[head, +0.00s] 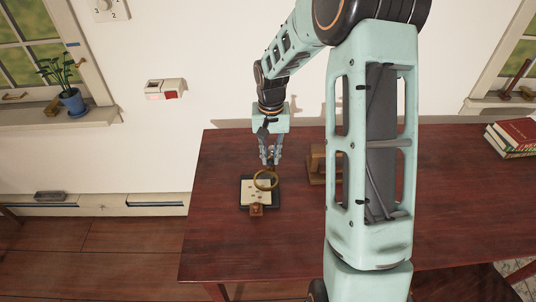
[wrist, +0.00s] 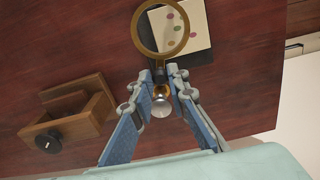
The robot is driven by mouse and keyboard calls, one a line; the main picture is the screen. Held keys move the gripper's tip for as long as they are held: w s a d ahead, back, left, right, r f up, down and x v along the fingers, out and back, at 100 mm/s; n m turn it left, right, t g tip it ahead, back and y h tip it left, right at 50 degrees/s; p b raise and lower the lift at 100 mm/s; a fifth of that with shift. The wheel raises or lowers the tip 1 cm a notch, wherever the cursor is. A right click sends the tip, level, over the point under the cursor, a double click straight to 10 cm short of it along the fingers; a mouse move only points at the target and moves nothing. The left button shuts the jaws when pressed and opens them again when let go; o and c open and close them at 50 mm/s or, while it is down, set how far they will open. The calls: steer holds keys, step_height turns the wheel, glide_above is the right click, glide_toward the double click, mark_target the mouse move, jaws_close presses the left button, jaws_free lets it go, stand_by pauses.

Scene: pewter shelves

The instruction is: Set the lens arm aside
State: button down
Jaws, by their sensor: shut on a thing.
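The lens arm (wrist: 134,30) is a round brass-coloured ring with a short dark stem, seen from above in the wrist view. In the head view, its ring (head: 255,181) is over a pale sheet with small coloured spots (head: 250,198). My gripper (wrist: 160,75) is shut on the stem end, with a fingertip on each side. In the head view, my gripper (head: 269,160) is just behind the ring, over the back left of the table. A brass and silver rounded piece (wrist: 161,105) shows between my fingers; I cannot tell whether it joins the lens arm.
A wooden stand (head: 316,166) is right of my gripper, partly hidden by my arm. Red books (head: 515,134) lie far right. The front left of the red-brown table (head: 215,250) is clear.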

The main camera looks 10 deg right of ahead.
steer(key=shift+w+d+r+n+p, duration=0.1)
steer(key=shift+d+n+p, duration=0.4)
steer(key=shift+n, duration=1.65)
steer(key=shift+w+d+f+n+p, duration=0.1)
steer(key=shift+d+n+p, duration=0.4)
steer(key=shift+n, duration=1.7)
steer(key=shift+w+d+r+n+p, duration=0.15)
steer(key=shift+d+n, duration=0.6)
steer(key=shift+n, duration=1.4)
steer(key=c, duration=1.8)
jaws_free()
steer(key=shift+s, duration=0.1)
steer(key=shift+c, duration=0.2)
step_height(320, 180, up, 12)
